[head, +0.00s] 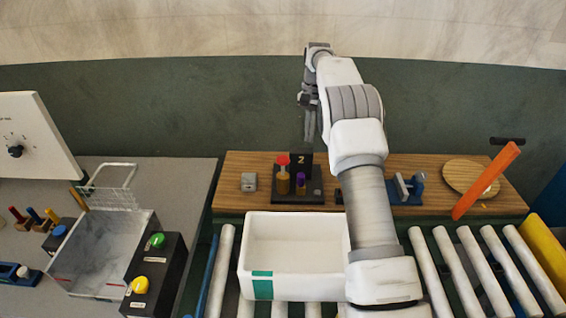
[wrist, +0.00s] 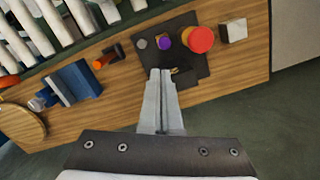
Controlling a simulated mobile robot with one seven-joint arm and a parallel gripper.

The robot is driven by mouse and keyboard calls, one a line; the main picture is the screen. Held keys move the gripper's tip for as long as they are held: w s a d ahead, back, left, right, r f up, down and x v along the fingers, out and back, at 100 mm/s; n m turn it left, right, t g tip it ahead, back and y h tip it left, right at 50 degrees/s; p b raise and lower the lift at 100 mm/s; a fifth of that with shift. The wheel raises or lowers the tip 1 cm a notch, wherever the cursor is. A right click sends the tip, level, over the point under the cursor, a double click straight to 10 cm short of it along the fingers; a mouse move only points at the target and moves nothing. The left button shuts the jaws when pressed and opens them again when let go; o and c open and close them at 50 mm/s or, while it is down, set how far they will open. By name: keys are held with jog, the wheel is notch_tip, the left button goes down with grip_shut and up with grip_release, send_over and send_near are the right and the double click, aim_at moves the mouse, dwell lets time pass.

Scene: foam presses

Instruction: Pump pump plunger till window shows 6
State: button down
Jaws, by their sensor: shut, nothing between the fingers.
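The pump station sits on a dark base plate (head: 284,198) on the wooden bench. A red-topped plunger (head: 283,160) stands on an amber body at its left, and it shows as a red disc in the wrist view (wrist: 201,39). A shorter purple-topped piece (head: 300,178) stands beside it. Behind them a black window panel (head: 302,161) shows 2. My gripper (head: 311,135) is raised above and behind the panel, shut and empty. In the wrist view my fingertips (wrist: 160,73) are together, appearing near the panel, apart from the red top.
A small grey block (head: 249,182) is left of the station. A blue clamp-like device (head: 406,188), a round wooden board (head: 471,177) and an orange bar (head: 486,181) are to the right. A white crate (head: 295,270) stands on rollers in front.

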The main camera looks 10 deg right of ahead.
jog(key=s+d+r, duration=0.2)
jog(key=d+r, duration=0.1)
jog(key=d, duration=0.1)
jog(key=shift+s+d+b, duration=0.2)
jog(key=shift+s+b, duration=0.2)
jog(key=shift+r, duration=0.1)
jog(key=s+a+r+n+t, duration=0.2)
jog(key=s+a+r, duration=0.2)
jog(key=s+r, duration=0.45)
jog(key=s+a+r+n+t, duration=0.1)
jog(key=s+a+r+n, duration=0.15)
jog(key=s+r, duration=0.6)
jog(key=s+a+f+n+t, duration=0.1)
jog(key=s+a+f, duration=0.1)
jog(key=s, duration=0.9)
jog(key=s+a+f+n+t, duration=0.2)
jog(key=s+f, duration=0.2)
jog(key=s, duration=0.7)
jog(key=shift+a+f+t+h, duration=0.25)
jog(key=shift+a+t+h, duration=0.05)
jog(key=shift+a+h, duration=0.1)
